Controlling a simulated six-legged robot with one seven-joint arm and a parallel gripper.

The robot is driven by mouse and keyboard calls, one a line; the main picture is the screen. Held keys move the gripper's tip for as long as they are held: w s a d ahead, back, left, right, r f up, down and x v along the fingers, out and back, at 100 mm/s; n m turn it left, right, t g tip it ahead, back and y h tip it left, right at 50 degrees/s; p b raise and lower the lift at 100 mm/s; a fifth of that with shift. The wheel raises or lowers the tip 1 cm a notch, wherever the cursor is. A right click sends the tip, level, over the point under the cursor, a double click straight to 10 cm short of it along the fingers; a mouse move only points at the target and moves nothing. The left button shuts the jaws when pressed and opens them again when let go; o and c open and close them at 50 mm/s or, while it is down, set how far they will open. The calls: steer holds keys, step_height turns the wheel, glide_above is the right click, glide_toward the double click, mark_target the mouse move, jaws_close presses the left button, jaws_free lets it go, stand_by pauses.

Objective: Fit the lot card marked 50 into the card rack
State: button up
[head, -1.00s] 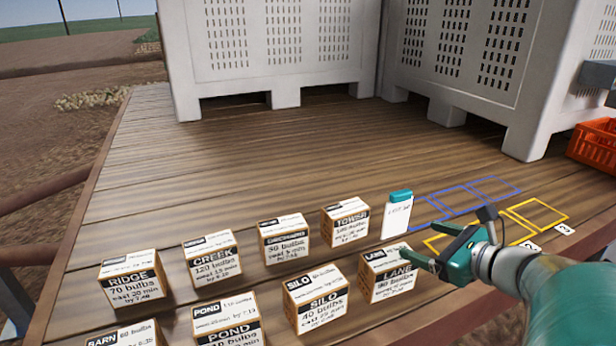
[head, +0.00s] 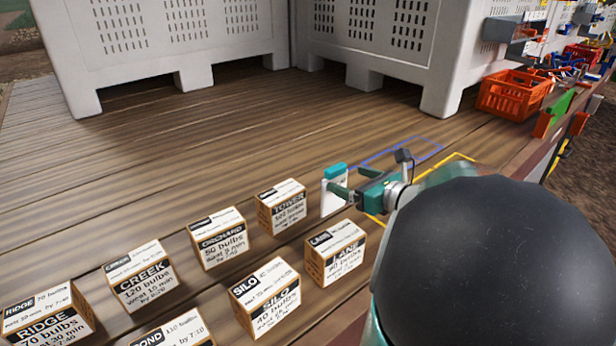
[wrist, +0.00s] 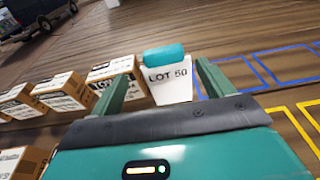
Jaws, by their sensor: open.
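The lot card marked 50 (wrist: 170,90) is a white card with a teal grip along its top. It stands upright on the deck just beyond the row of boxes. In the head view the card (head: 331,198) is partly covered by my gripper (head: 347,182). In the wrist view my gripper (wrist: 165,85) is open, with one finger to each side of the card. The card lies between or just past the fingertips; contact cannot be told. I cannot identify the card rack for certain in these frames.
Several labelled boxes, such as TOWER (head: 284,210) and LANE (head: 338,258), stand left of and near the card. Blue (head: 415,152) and yellow (wrist: 285,115) outlines mark the deck. Large pale bins (head: 380,50) stand behind; an orange crate (head: 512,95) is at right.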

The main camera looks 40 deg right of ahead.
mark_target(339, 174)
steer(key=w, duration=0.2)
steer(key=w+f, duration=0.1)
steer(key=w, duration=0.3)
steer(key=shift+w+d+f, duration=0.2)
steer(key=shift+w+d, duration=0.05)
steer(key=c, duration=0.7)
steer(key=shift+c, duration=0.2)
